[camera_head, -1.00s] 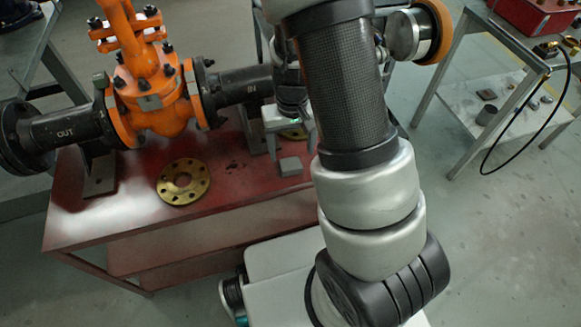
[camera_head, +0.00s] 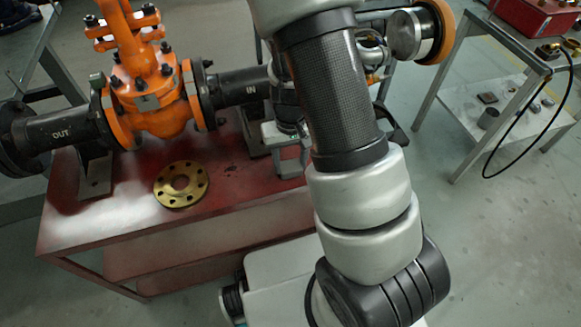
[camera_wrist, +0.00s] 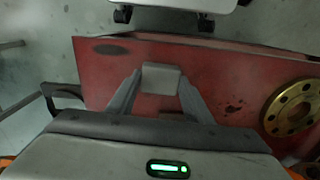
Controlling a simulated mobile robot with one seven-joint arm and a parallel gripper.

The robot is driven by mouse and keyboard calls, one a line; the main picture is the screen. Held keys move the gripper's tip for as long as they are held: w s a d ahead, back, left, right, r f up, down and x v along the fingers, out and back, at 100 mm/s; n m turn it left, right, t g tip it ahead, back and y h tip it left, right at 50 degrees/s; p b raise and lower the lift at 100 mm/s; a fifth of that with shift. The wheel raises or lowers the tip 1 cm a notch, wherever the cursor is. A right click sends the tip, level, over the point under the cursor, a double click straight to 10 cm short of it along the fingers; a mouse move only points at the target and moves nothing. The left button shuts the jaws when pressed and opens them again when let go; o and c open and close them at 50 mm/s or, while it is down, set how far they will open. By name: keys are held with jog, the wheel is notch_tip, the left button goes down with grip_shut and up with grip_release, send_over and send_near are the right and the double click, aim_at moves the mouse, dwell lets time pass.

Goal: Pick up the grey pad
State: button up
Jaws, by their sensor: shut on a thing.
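The grey pad (camera_wrist: 161,78) is a small, pale grey block between my fingertips in the wrist view. My gripper (camera_wrist: 160,88) is shut on it, with one finger along each side. In the head view my gripper (camera_head: 291,165) is low over the right part of the red table top (camera_head: 225,205). There the fingers and my arm hide much of the pad. I cannot tell whether the pad touches the table.
A brass flange (camera_head: 181,185) lies flat on the table, left of my gripper. An orange gate valve (camera_head: 150,95) with black pipe ends stands behind it. A grey side table (camera_head: 470,100) with small parts is at the right.

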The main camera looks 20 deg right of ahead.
aim_at(290, 165)
notch_tip(290, 165, up, 10)
jog(key=p, duration=0.3)
jog(key=shift+p, duration=0.3)
